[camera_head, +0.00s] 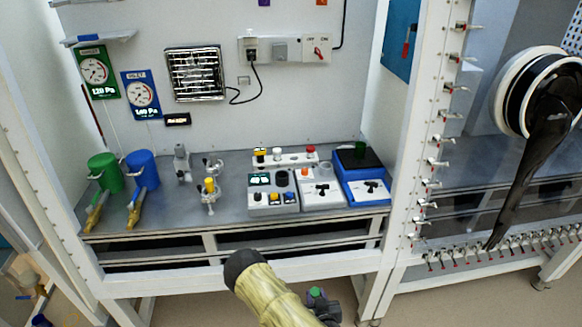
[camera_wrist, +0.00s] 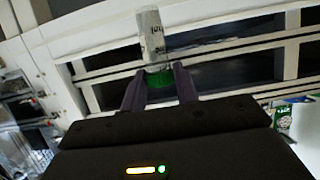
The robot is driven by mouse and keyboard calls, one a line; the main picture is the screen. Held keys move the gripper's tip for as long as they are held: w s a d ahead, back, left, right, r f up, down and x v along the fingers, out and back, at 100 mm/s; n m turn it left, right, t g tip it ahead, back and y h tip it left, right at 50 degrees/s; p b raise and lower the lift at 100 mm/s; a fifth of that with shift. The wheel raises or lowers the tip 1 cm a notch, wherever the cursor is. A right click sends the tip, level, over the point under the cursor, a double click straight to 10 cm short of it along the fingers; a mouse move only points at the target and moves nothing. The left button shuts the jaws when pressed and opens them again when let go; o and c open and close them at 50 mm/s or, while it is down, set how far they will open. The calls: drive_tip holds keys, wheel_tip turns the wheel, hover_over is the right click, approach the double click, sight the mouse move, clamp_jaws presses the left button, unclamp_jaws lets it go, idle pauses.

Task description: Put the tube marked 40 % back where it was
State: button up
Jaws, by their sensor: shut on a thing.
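A tube (camera_wrist: 152,35) with a clear or whitish body and a green cap shows in the wrist view. My gripper (camera_wrist: 158,76) is shut on it at the green cap, and the body sticks out beyond the fingers. The tube has dark handwriting that I cannot read for certain. In the head view my gripper (camera_head: 318,296) is at the bottom edge, in front of and below the bench, with a small green spot at it. A white rack (camera_head: 292,160) on the bench holds items with yellow, white and red tops.
A black glove (camera_head: 545,130) hangs at right.

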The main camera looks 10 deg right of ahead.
drive_tip(key=shift+f, duration=0.1)
drive_tip(key=f, duration=0.1)
drive_tip(key=s+f+b, duration=0.1)
drive_tip(key=shift+d+f, duration=0.15)
drive_tip(key=shift+f, duration=0.2)
